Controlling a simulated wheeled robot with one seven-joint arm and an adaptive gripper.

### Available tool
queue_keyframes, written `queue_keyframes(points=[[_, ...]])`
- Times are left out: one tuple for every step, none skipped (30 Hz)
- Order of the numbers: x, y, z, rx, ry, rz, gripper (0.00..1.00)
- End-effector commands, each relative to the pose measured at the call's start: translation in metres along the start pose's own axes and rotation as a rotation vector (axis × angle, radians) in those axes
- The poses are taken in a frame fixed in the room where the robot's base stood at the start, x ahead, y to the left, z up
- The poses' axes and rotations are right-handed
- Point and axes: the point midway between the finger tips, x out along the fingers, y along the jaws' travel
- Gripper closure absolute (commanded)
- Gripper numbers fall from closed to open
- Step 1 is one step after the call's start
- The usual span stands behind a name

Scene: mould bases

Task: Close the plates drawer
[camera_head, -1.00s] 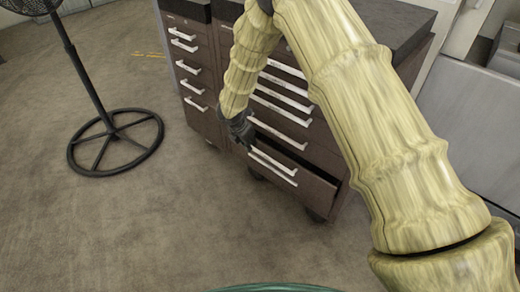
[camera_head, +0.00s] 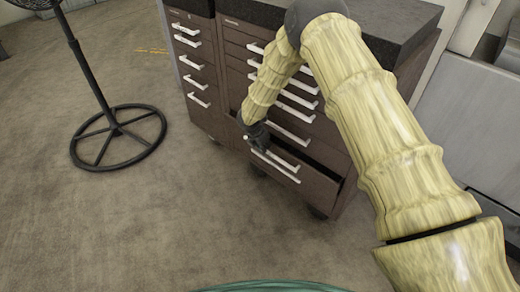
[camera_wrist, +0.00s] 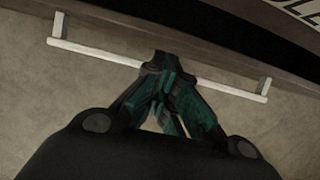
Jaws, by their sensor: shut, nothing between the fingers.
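A dark brown drawer (camera_head: 314,178) low in the right-hand cabinet stands partly out, with a dark gap above its front. Which label it bears is not readable in the head view. My gripper (camera_head: 263,146) is at the left part of this drawer's front, close to its pale handles. In the wrist view the shut fingers (camera_wrist: 161,62) overlap the middle of a white bar handle (camera_wrist: 100,53). Nothing is between the fingers. Whether they touch the bar or the drawer front cannot be told.
The right-hand cabinet (camera_head: 355,40) has several other drawers with pale handles, which look closed. A second drawer cabinet (camera_head: 190,20) stands to its left. A black fan stand (camera_head: 118,135) is on the floor at left. The carpet in front is clear.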

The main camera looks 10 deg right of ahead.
Motion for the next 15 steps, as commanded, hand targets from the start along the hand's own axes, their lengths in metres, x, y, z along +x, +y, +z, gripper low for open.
queue_keyframes(points=[[0.0016,-0.0003,0.0029,0.002,0.001,0.0,1.0],[0.0021,-0.0004,0.0043,0.002,0.001,0.0,1.0],[0.0027,-0.0003,0.0058,0.001,0.001,0.0,1.0],[0.003,-0.0003,0.0067,0.0,0.0,0.0,1.0],[0.0032,-0.0003,0.0074,0.0,0.0,0.0,1.0],[0.0035,-0.0003,0.0081,-0.001,0.0,0.0,1.0],[0.0036,-0.0002,0.0084,-0.001,0.0,0.0,1.0],[0.0036,-0.0003,0.0087,-0.001,0.0,0.0,1.0],[0.0037,-0.0003,0.0088,-0.001,0.0,0.0,1.0],[0.0037,-0.0003,0.0088,-0.001,0.0,0.0,1.0],[0.0037,-0.0003,0.0088,-0.001,0.0,0.0,1.0],[0.0037,-0.0003,0.0088,-0.001,0.0,0.0,1.0],[0.0037,-0.0003,0.0087,-0.001,0.0,0.0,1.0],[0.0037,-0.0004,0.0087,-0.001,0.0,-0.001,1.0],[0.0037,-0.0003,0.0087,-0.001,0.0,0.0,1.0]])
